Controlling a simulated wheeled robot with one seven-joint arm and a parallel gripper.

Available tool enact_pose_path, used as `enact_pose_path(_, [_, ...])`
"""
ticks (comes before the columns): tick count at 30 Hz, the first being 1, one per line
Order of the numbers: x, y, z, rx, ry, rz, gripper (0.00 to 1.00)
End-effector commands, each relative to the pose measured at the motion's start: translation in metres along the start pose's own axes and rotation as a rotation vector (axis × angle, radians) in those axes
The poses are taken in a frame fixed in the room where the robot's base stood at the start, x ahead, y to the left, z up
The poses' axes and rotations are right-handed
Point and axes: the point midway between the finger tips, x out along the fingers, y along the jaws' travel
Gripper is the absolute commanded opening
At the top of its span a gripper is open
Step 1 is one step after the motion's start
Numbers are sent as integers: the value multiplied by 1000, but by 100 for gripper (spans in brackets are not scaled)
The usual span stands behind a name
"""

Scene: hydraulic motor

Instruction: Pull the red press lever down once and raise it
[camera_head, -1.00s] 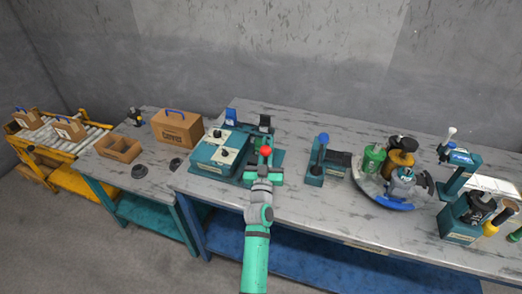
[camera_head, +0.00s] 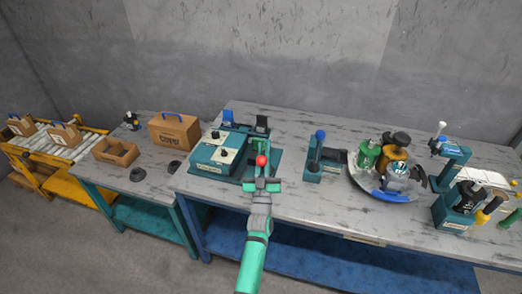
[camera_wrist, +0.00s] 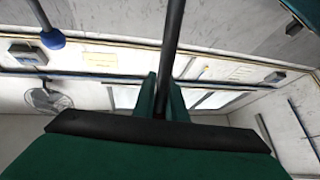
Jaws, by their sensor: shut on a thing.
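The red press lever shows as a red ball knob (camera_head: 261,160) in the head view, at the front right of the teal press (camera_head: 217,158). My gripper (camera_head: 262,181) is just on the near side of the knob, over the bench's front part. In the wrist view a dark rod (camera_wrist: 173,50) runs down between my two green fingers (camera_wrist: 163,100), which are shut on it. The red knob is not visible in the wrist view. The lever's lower end and pivot are hidden in the head view.
A teal device with a blue-knobbed lever (camera_head: 320,135) stands right of my gripper. Further right are a round tray (camera_head: 362,186) with bottles and parts, and a teal stand (camera_head: 452,165). A cardboard box (camera_head: 174,132) and open tray (camera_head: 115,152) are left.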

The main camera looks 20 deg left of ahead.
Motion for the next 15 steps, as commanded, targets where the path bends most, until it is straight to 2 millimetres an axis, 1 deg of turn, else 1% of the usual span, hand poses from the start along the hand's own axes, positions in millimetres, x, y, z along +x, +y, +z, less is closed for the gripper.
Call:
enact_pose_path(1, [3, 1, -11, 0, 32, 2, 0])
enact_pose_path(15, [0, 1, -12, -5, 56, 2, 0])
